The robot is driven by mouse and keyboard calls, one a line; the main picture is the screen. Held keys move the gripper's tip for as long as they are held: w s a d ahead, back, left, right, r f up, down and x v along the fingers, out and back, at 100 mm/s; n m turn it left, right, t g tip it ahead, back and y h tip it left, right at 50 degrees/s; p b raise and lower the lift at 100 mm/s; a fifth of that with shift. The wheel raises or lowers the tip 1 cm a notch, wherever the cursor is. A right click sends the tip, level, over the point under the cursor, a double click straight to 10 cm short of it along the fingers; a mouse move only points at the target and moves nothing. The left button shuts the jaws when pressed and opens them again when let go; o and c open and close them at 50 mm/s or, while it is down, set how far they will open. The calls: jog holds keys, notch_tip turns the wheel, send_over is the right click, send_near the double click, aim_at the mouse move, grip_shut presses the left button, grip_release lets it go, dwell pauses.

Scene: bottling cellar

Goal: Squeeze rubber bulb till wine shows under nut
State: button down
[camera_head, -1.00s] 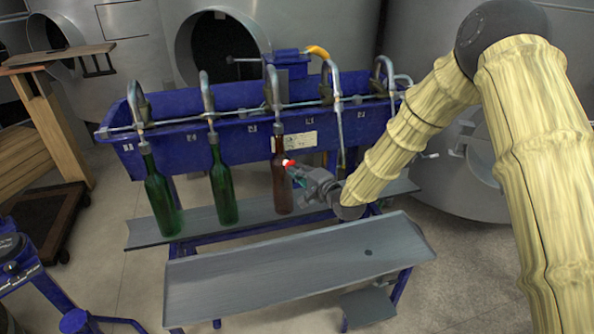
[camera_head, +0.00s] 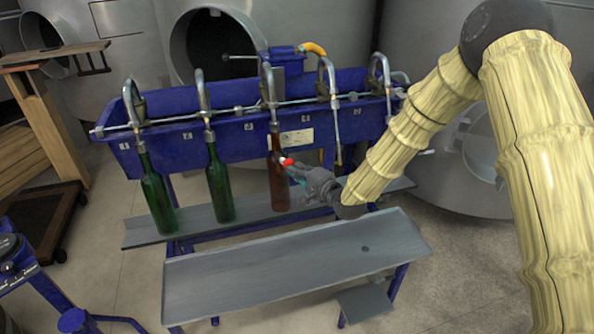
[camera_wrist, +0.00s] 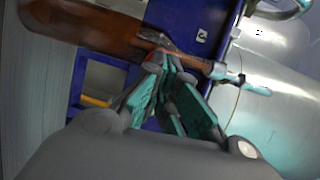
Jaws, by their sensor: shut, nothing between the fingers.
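A brown bottle (camera_head: 279,180) stands upright under the third filler spout (camera_head: 270,88). In the wrist view the same bottle (camera_wrist: 105,30) lies across the top, its neck tapering right to a metal nozzle (camera_wrist: 225,75). My gripper (camera_head: 292,163) is at the right side of its upper part. In the wrist view its teal-padded fingers (camera_wrist: 158,58) come together at the tips, close to the neck; I cannot tell whether they touch it. A small red spot shows at the fingertips in both views. I cannot make out a rubber bulb, a nut or any wine level.
Two green bottles (camera_head: 157,195) (camera_head: 219,185) stand to the left under spouts. The blue trough (camera_head: 190,142) carries several spouts and a cross pipe. An empty grey shelf (camera_head: 290,265) lies in front, below my gripper. Steel tanks (camera_head: 465,165) stand behind and to the right.

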jog(key=shift+w+a+f, duration=0.1)
jog(key=shift+w+a, duration=0.35)
jog(key=shift+w, duration=0.1)
dwell(1.0)
jog(key=shift+s+d, duration=0.25)
jog(key=shift+w+a, duration=0.4)
jog(key=shift+w, duration=0.1)
dwell(1.4)
jog(key=shift+s+d, duration=0.1)
jog(key=shift+s, duration=0.05)
jog(key=shift+v, duration=0.8)
dwell(0.6)
jog(key=f+p+v, duration=0.1)
jog(key=v, duration=0.6)
jog(key=shift+r+p, duration=0.3)
jog(key=shift+r, duration=0.15)
dwell(0.5)
